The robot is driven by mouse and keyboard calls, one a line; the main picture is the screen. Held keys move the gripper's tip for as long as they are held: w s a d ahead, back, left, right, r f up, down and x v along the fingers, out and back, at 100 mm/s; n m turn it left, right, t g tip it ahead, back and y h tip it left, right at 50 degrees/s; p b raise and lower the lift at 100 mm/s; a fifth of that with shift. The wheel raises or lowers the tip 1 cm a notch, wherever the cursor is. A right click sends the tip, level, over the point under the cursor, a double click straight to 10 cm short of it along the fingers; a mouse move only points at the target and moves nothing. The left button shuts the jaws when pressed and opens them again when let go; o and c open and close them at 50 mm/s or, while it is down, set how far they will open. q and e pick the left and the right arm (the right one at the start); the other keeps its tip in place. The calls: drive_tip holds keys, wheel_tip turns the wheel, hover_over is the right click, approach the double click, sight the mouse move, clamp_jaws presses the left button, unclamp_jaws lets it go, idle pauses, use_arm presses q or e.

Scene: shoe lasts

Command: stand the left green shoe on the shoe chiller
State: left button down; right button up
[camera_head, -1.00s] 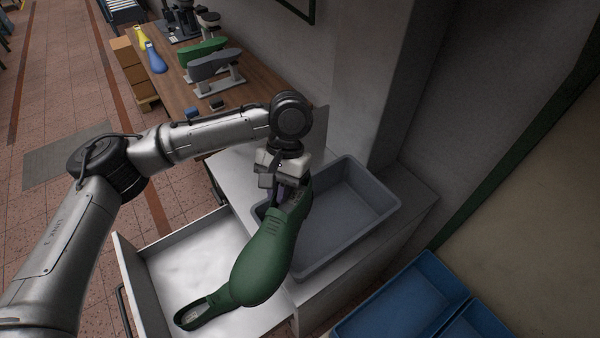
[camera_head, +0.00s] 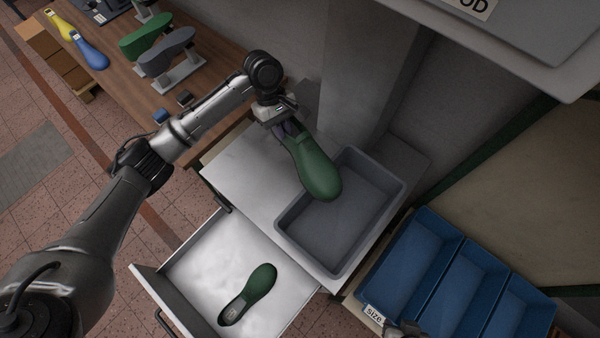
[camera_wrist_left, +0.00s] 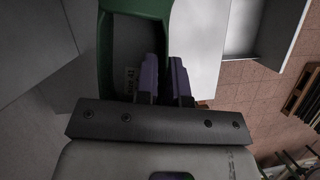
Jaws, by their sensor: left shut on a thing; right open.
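My left gripper (camera_head: 285,128) is shut on a green shoe (camera_head: 318,172) at its open heel end. The shoe hangs tilted, toe down to the right, over the near-left part of a grey tray. In the left wrist view the purple fingers (camera_wrist_left: 164,75) are at the opening of the green shoe (camera_wrist_left: 105,60), where a small label shows. A second green shoe (camera_head: 250,292) lies in an open white drawer. My right gripper (camera_head: 404,329) only just shows at the bottom edge, apart from the shoes. I cannot tell which thing is the shoe chiller.
The grey tray (camera_head: 388,183) sits on a white cabinet top (camera_head: 240,167). Blue bins (camera_head: 415,248) stand at right. A wooden bench (camera_head: 118,80) at upper left bears green (camera_head: 143,38) and grey (camera_head: 167,52) shoe forms on stands. A grey hood overhangs upper right.

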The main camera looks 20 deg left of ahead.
use_arm(q)
drive_tip(key=s+a+f+n+t+p, duration=0.2)
drive_tip(key=s+a+f+n+p, duration=0.15)
drive_tip(key=a+n, duration=0.35)
drive_tip(key=s+a+f+n+t+p, duration=0.25)
drive_tip(key=a+n+p, duration=0.25)
drive_tip(key=a, duration=0.4)
drive_tip(key=shift+d+f+b, duration=0.15)
drive_tip(key=shift+f, duration=2.4)
drive_tip(key=shift+d+f+b, duration=0.15)
drive_tip(key=shift+f, duration=2.4)
use_arm(e)
wheel_tip(320, 180, up, 10)
drive_tip(key=shift+f, duration=0.15)
use_arm(q)
drive_tip(key=shift+f, duration=0.1)
drive_tip(key=c, duration=1.2)
unclamp_jaws()
